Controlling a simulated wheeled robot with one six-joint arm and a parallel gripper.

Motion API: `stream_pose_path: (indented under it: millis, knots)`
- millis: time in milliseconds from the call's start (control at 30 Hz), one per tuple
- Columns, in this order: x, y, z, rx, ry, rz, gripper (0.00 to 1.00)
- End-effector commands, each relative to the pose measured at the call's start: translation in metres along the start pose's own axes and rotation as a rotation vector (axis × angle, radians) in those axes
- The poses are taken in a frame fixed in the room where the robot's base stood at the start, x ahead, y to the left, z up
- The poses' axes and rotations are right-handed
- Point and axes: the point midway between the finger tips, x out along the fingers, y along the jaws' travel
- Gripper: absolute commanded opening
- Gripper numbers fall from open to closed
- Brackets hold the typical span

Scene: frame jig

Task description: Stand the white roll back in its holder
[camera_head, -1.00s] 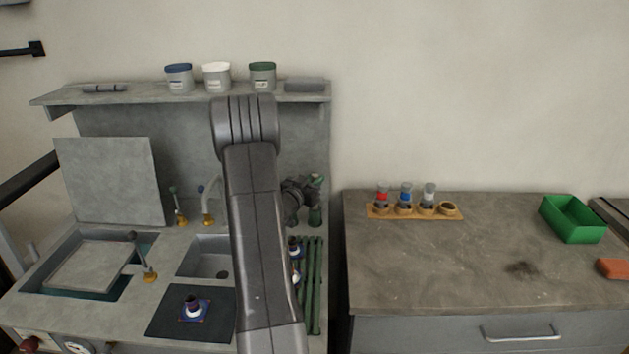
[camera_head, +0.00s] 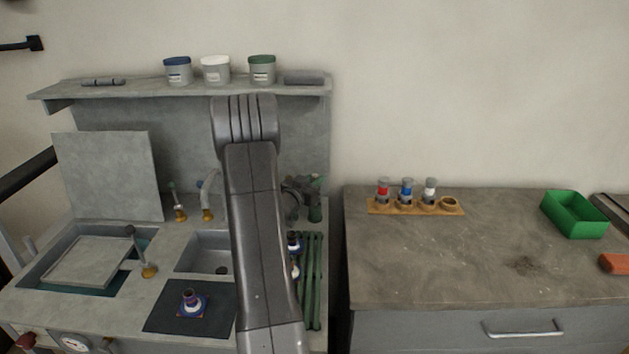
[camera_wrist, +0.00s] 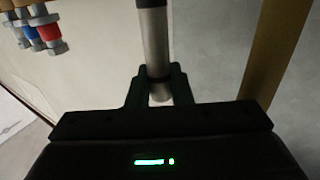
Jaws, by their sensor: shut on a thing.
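In the wrist view my gripper (camera_wrist: 158,92) is shut on a pale grey-white cylinder (camera_wrist: 153,40), which runs up out of the top of the picture. A dark band crosses it at the fingers. In the head view my arm hides most of the gripper and I cannot make out the held cylinder. A wooden holder (camera_head: 381,208) stands at the back of the right counter. It bears a red-banded (camera_head: 383,191), a blue-banded (camera_head: 406,191) and a white-banded piece (camera_head: 429,191) upright. The ring at its right end (camera_head: 450,203) is empty.
A green bin (camera_head: 575,214) and an orange block (camera_head: 614,263) are on the right counter, whose middle is clear. The left counter has a sink (camera_head: 209,252), taps and green rails (camera_head: 313,280). Jars stand on the shelf (camera_head: 140,88) above.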

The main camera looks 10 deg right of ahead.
Motion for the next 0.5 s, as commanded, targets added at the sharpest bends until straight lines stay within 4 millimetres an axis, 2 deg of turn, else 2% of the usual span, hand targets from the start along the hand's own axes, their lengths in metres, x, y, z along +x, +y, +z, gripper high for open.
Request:
stream_pose_path:
  millis: [500]
  knots:
    - [0.0,0.0,0.015,0.0,0.0,0.0,0.0]
